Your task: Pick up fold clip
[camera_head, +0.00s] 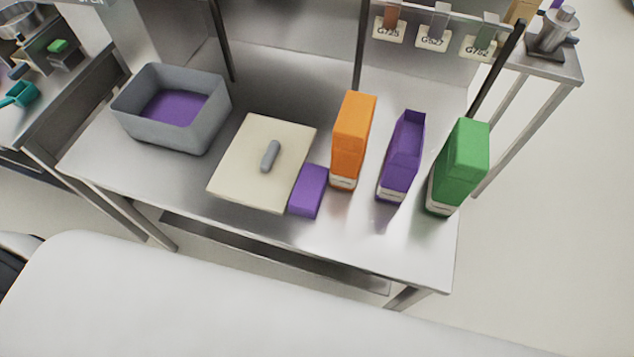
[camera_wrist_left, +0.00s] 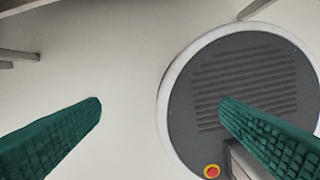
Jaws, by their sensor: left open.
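No object is plainly marked as the fold clip. A small grey rounded bar (camera_head: 270,156) lies on a cream square board (camera_head: 240,178) on the steel table; I cannot tell whether it is a clip or a handle. The head view shows neither gripper.
On the steel table (camera_head: 330,240) stand a grey bin (camera_head: 190,133) with purple contents, a purple block (camera_head: 308,191), an orange carton (camera_head: 352,140), an open-topped purple carton (camera_head: 402,157) and a green carton (camera_head: 458,168). The table's front strip is clear.

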